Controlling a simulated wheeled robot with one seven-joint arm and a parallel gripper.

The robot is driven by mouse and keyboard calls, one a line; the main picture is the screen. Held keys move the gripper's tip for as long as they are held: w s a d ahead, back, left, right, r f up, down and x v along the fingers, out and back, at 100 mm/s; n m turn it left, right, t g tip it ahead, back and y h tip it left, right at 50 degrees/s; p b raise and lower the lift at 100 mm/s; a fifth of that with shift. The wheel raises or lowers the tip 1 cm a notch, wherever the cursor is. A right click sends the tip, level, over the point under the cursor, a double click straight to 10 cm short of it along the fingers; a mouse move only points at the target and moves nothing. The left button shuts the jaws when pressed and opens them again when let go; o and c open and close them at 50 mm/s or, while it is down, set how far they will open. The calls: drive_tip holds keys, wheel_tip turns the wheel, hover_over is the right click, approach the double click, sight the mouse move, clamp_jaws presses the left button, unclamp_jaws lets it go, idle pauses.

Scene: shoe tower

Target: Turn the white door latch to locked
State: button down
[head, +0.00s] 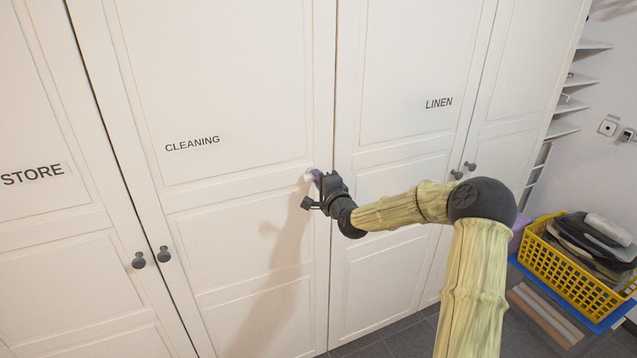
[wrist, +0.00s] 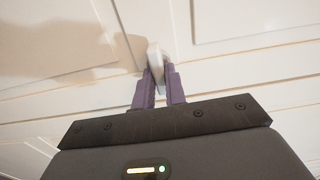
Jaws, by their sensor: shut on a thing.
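The white door latch (wrist: 155,58) shows in the wrist view as a small pale lever on the cabinet front, near the seam between two doors. My gripper (wrist: 160,80) has two purple fingers, one on each side of the latch's lower end, and is shut on it. In the head view my gripper (head: 316,178) is against the cabinet at the edge between the CLEANING door (head: 240,90) and the LINEN door (head: 410,75). The latch is mostly hidden there by the gripper. I cannot tell its exact turn.
Grey round knobs sit on the doors at the left (head: 151,258) and right (head: 463,170). A yellow basket (head: 575,280) of folded things stands at the far right, below shelves (head: 565,105). Dark tiled floor shows at the bottom.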

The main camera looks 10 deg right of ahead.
drive_tip(key=shift+f, duration=0.1)
idle(0.4)
drive_tip(key=c, duration=1.4)
unclamp_jaws()
drive_tip(key=shift+c, duration=0.2)
